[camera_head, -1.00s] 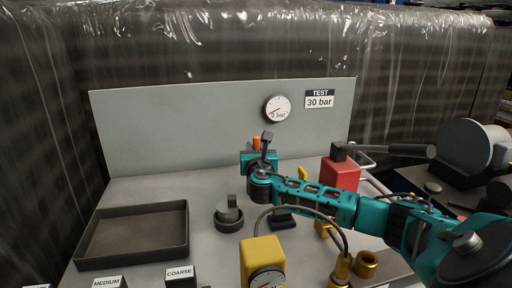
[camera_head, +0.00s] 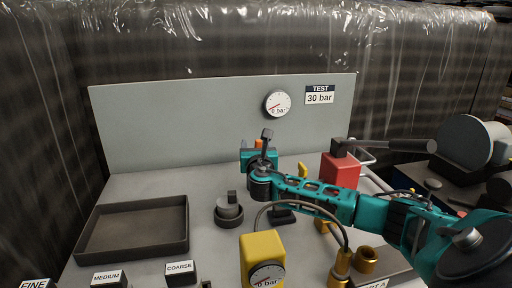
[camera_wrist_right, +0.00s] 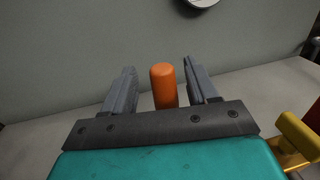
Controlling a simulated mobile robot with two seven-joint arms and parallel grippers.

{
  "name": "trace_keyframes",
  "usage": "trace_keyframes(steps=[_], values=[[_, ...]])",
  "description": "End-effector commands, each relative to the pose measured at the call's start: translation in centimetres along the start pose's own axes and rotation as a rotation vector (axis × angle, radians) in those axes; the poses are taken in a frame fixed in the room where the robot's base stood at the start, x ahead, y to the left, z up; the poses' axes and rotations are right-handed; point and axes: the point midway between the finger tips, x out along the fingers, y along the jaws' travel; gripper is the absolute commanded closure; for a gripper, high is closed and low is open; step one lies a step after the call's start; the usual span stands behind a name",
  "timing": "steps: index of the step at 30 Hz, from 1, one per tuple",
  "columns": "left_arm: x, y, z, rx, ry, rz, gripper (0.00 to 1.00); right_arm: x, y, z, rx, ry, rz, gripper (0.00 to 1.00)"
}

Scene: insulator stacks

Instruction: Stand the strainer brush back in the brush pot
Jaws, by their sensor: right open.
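An upright orange cylinder with a rounded top, which looks like the strainer brush's handle (camera_wrist_right: 164,88), stands between the two fingers of my right gripper (camera_wrist_right: 160,80) in the right wrist view. The fingers are open, with a gap on each side of it. In the head view, only a bit of orange (camera_head: 258,143) shows above my teal right gripper (camera_head: 259,157), near the back panel. The brush's lower end is hidden, and I cannot tell whether it stands in a pot. No brush pot can be clearly made out. My left gripper is not in view.
An empty dark tray (camera_head: 90,255) lies at the left. A round dark holder with a grey piece (camera_head: 228,208) stands mid-bench. A yellow gauge block (camera_head: 262,250), brass fittings (camera_head: 366,260) and a red block (camera_head: 340,170) surround my right arm. A grey panel (camera_head: 180,125) rises behind.

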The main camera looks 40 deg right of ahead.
Motion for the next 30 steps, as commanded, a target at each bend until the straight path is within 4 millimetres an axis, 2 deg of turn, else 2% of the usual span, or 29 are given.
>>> trace_keyframes(steps=[5,18,23,30], values=[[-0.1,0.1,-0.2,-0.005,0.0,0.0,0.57,-0.8,0.0,0.0,-0.002,0.001,0.002,0.42],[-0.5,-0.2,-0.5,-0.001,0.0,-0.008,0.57,-6.8,0.0,0.0,0.0,0.001,0.002,0.42],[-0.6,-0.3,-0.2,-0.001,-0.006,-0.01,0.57,-7.5,0.0,0.0,0.0,0.0,0.001,0.42],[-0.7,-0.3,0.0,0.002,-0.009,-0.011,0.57,-7.5,0.0,0.0,0.0,0.0,0.0,0.42]])
